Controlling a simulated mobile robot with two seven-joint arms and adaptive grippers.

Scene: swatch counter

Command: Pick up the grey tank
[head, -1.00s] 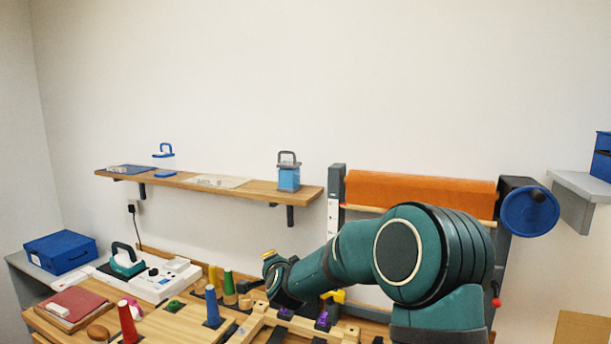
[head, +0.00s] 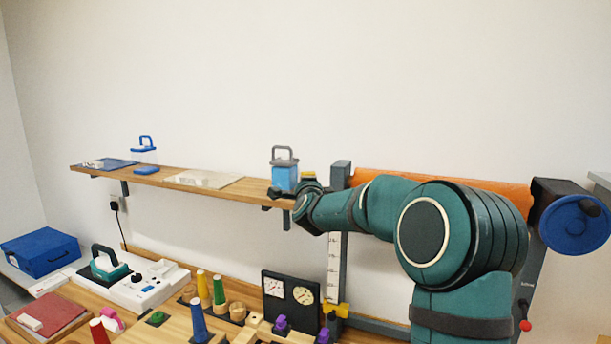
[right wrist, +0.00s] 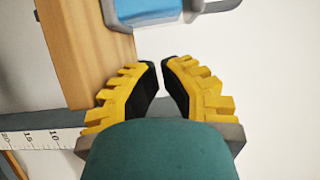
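The grey tank (head: 284,177) is a clear box with blue contents and a grey lid and handle. It stands upright near the right end of the wooden shelf (head: 215,192). Its lower part shows at the top edge of the right wrist view (right wrist: 148,12). My right gripper (right wrist: 161,66), with yellow and black fingers, is at the shelf's right end, just short of the tank and apart from it. Its fingertips have a narrow empty gap between them. In the head view it is partly hidden by its own wrist. My left gripper is not in view.
A second tank with a blue handle (head: 144,152) stands at the shelf's left. An orange roll (head: 440,187) hangs right of the shelf, behind my arm. Coloured cones, including a blue one (head: 198,320), and a gauge panel (head: 290,294) crowd the counter below.

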